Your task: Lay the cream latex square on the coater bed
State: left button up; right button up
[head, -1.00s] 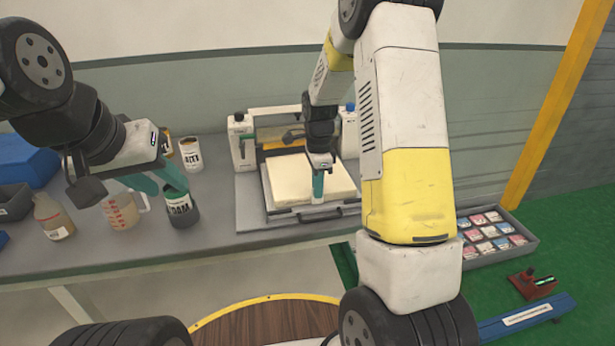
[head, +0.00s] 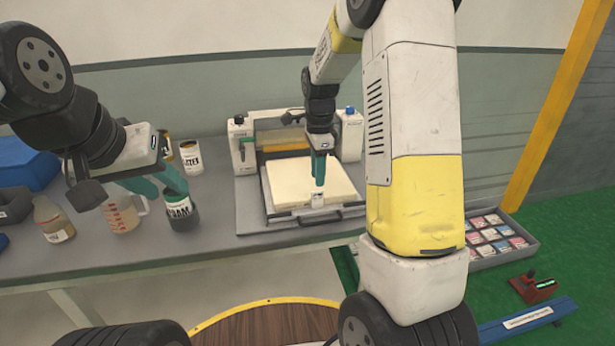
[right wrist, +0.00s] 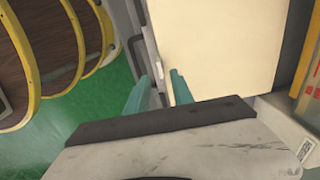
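The cream latex square (head: 285,186) lies flat on the coater bed (head: 273,213), inside its dark rim, in the head view. It fills much of the top of the right wrist view (right wrist: 225,50). My right gripper (head: 319,180) is above the square's front part, close to a small white tag at its front edge. In the right wrist view its teal fingers (right wrist: 161,82) are apart with nothing gripped between them. My left gripper (head: 158,187) is at the left over the bench, beside a dark jar, its teal fingers apart and empty.
The dark jar (head: 181,214), a measuring jug (head: 123,216) and a brown bottle (head: 52,219) stand on the left of the bench. A white tin (head: 191,158) stands behind. A tray of swatches (head: 499,240) lies at right. The coater's white end posts flank the bed.

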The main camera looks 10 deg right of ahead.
jog(key=s+r+n+t+y, duration=0.25)
jog(key=s+r+n, duration=0.8)
jog(key=r, duration=0.55)
jog(key=s+a+n+t, duration=0.2)
jog(key=s+n, duration=0.5)
jog(key=s, duration=0.6)
jog(key=shift+s+r+n+t, duration=0.35)
jog(key=shift+r+t, duration=0.05)
jog(key=shift+t, duration=0.45)
